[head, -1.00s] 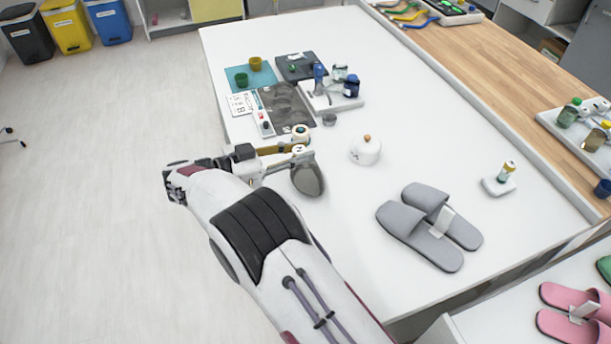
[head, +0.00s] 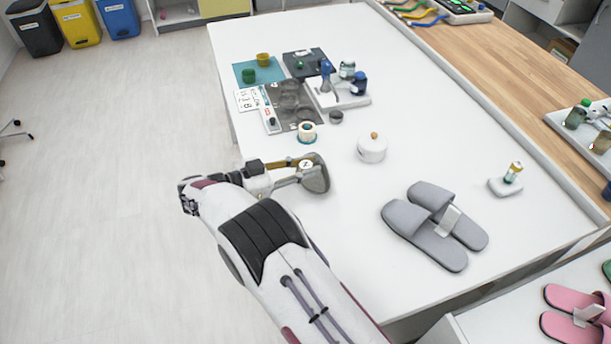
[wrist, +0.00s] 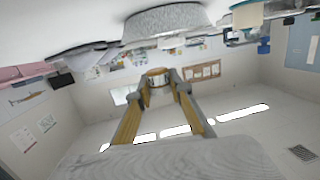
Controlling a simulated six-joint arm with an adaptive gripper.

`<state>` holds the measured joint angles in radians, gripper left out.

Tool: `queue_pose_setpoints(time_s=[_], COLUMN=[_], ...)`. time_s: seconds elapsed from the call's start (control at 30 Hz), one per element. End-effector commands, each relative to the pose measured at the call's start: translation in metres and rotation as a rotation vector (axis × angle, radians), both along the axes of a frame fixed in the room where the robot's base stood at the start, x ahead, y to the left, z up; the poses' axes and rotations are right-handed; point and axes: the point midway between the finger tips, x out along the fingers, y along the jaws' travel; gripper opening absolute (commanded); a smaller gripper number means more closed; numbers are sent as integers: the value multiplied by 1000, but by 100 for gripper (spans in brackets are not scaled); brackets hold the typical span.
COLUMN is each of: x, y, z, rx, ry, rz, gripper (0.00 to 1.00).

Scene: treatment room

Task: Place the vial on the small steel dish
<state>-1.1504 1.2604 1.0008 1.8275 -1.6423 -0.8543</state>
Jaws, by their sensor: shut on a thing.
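My gripper (head: 305,165) is shut on a small vial (head: 306,164), whose round pale end has a dark mark. The vial also shows between the fingertips in the wrist view (wrist: 158,78). My gripper is over the left edge area of the white table, beside a grey rounded object (head: 319,182). Whether the two touch is unclear. A small grey round dish (head: 336,117), seemingly the steel dish, sits farther back on the table, right of the dark mat. It is apart from the vial and looks empty.
A tape roll (head: 307,132) stands between my gripper and the mat (head: 310,118). A white lidded pot (head: 371,150) is to the right. A white tray with bottles (head: 350,100) lies behind the dish. Grey slippers (head: 435,225) lie nearer; the table centre beyond is clear.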

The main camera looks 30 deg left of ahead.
Motion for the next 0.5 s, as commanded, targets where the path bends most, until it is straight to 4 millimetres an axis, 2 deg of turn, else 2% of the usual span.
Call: queue_pose_setpoints(time_s=[0.33,0.5], x=[0,0], y=[0,0], z=[-29,-37], rx=[-2,0], ry=[1,0], rz=[0,0], gripper=[6,6])
